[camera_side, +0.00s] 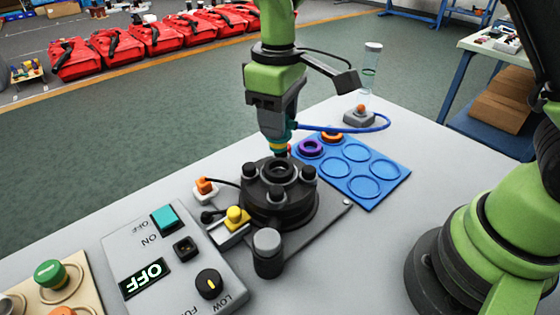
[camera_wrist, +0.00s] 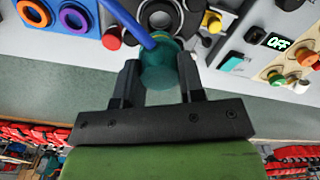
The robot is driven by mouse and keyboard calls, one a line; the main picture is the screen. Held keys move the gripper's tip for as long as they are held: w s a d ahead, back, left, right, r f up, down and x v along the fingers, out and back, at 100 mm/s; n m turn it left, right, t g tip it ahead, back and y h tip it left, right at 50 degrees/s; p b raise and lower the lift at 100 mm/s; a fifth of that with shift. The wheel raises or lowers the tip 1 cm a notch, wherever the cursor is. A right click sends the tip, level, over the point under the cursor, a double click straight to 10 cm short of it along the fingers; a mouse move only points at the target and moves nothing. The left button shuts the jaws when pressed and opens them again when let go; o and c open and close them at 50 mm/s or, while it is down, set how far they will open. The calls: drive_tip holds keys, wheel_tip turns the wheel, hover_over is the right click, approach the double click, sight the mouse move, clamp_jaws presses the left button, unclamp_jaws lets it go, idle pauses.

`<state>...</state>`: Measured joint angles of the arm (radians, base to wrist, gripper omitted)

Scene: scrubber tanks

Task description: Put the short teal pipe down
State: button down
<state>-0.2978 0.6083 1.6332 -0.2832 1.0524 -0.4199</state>
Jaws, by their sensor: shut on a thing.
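In the wrist view the teal pipe (camera_wrist: 160,75) sits between the two dark fingers. A blue hose (camera_side: 335,129) runs from the pipe. The pipe's lower end is over or just behind the central opening of the round black fixture (camera_side: 272,200). I cannot tell whether they touch.
A blue tray (camera_side: 395,176) with round recesses lies behind the fixture, holding a purple ring (camera_side: 311,147) and an orange ring (camera_side: 332,135). The hose reaches a grey base (camera_side: 359,119) with a clear tube. A control box (camera_side: 170,262) reading OFF stands in front left.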

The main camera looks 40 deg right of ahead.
drive_tip(key=shift+r, duration=0.2)
drive_tip(key=s+d+f+m, duration=0.2)
drive_tip(key=s+d+m, duration=0.15)
drive_tip(key=d, duration=0.85)
drive_tip(key=s+d+f+m, duration=0.15)
drive_tip(key=s+d, duration=0.35)
drive_tip(key=d, duration=0.7)
drive_tip(key=shift+s+f, duration=0.15)
drive_tip(key=shift+f, duration=2.3)
drive_tip(key=shift+s+f, duration=0.15)
drive_tip(key=shift+f, duration=2.25)
drive_tip(key=shift+f, duration=0.1)
drive_tip(key=c, duration=0.7)
unclamp_jaws()
